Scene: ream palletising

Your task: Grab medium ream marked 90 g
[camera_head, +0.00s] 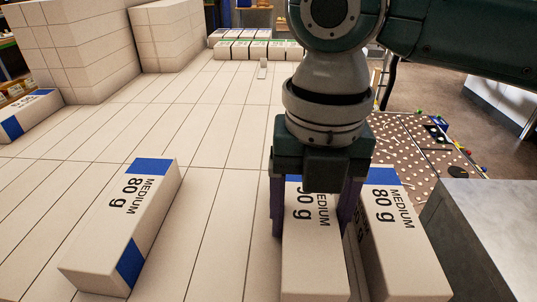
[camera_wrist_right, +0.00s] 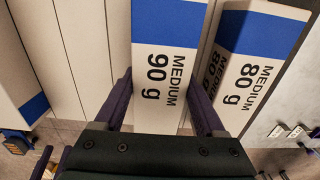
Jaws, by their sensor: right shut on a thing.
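The medium ream marked 90 g (camera_head: 315,260) is a white block with a blue band at its far end. It also shows in the right wrist view (camera_wrist_right: 165,58), where "MEDIUM 90 g" reads clearly. My right gripper (camera_head: 312,222) is shut on this ream, with one purple finger along each long side. In the head view the gripper body hides the ream's far part and some of its print.
A medium 80 g ream (camera_head: 393,225) lies close to the right of the held one. Another 80 g ream (camera_head: 128,222) lies apart to the left. A metal block (camera_head: 490,225) stands at right. Tall stacks (camera_head: 75,45) rise at back left. Clear surface lies between.

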